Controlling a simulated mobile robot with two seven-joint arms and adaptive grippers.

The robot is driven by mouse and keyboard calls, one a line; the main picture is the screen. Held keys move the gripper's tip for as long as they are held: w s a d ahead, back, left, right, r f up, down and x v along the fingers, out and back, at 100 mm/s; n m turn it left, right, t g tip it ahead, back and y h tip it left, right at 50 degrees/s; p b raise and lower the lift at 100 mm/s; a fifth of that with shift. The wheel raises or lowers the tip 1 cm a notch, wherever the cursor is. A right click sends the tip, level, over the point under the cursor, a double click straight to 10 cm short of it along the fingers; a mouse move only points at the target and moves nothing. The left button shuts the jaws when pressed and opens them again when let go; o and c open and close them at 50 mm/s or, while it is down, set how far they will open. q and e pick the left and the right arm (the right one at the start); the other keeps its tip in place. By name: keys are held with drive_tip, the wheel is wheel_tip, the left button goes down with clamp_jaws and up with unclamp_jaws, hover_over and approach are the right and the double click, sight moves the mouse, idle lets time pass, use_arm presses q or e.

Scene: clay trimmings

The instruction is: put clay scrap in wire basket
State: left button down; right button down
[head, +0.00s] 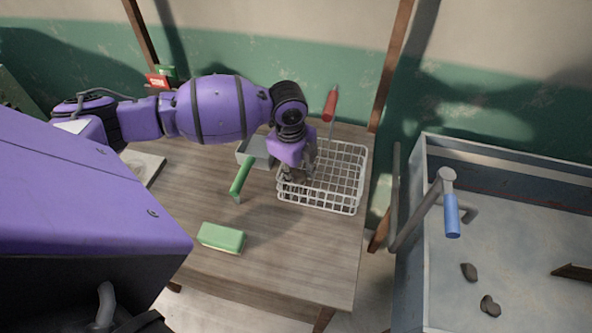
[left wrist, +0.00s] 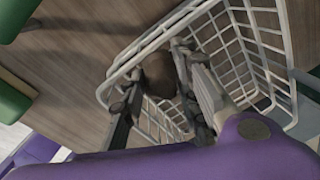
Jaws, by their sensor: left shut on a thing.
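The white wire basket (head: 345,208) stands on the wooden table near its right side; its rim also shows in the left wrist view (left wrist: 165,33). My left gripper (head: 297,176) points down at the basket's left end, with its fingers inside or just over the rim. In the left wrist view, my left gripper (left wrist: 158,92) is shut on a brown lump, the clay scrap (left wrist: 160,74), which sits between the fingers. The gripper hides the scrap in the head view. Whether the scrap touches the basket floor cannot be told. My right gripper is not in view.
A green block (head: 221,237) and a green-handled tool (head: 241,175) lie left of the basket. A grey tray (head: 246,153) is behind. A red-handled tool (head: 330,106) stands at the basket's back. A metal tub (head: 520,230) with dark lumps (head: 469,271) is at right.

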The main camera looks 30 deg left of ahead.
use_arm(q)
drive_tip(key=shift+r, duration=0.1)
drive_tip(key=shift+f, duration=0.65)
drive_tip(key=c, duration=1.6)
unclamp_jaws()
drive_tip(key=r, duration=0.9)
drive_tip(key=s+r, duration=0.1)
drive_tip(key=r, duration=0.3)
drive_tip(key=shift+a+r+p, duration=0.15)
drive_tip(key=shift+p, duration=0.2)
